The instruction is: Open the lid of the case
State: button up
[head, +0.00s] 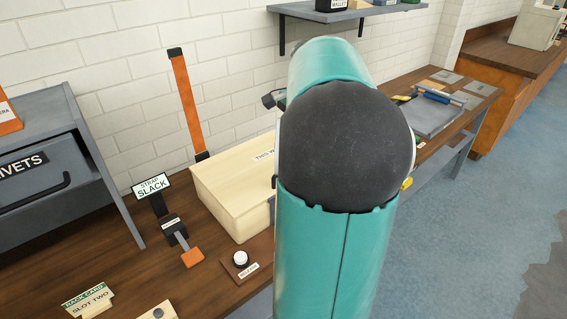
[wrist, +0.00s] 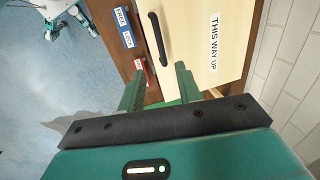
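The case is a pale wooden box (head: 232,198) on the brown bench, partly hidden by my arm in the head view. It looks shut. In the wrist view the case (wrist: 195,25) shows a "THIS WAY UP" label (wrist: 214,42) and a dark bar handle (wrist: 160,40). My gripper (wrist: 159,78) is open, its two green fingers apart, just short of the handle's near end in the picture. Nothing is seen held between the fingers. I cannot tell whether a finger touches the case. My arm hides the gripper in the head view.
A strap-slack sign (head: 151,187), an orange-ended lever (head: 181,242) and a white knob (head: 240,258) stand near the case. A grey rivets drawer unit (head: 45,175) is at left. A wall shelf (head: 345,12) hangs above. Blue floor (wrist: 50,75) lies beside the bench.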

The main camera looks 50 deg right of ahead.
jog(key=f, duration=0.3)
jog(key=w+f, duration=0.1)
jog(key=f, duration=0.3)
jog(key=w+f, duration=0.1)
jog(key=f, duration=0.3)
jog(key=shift+w+d, duration=0.1)
jog(key=shift+d, duration=0.05)
grip_shut()
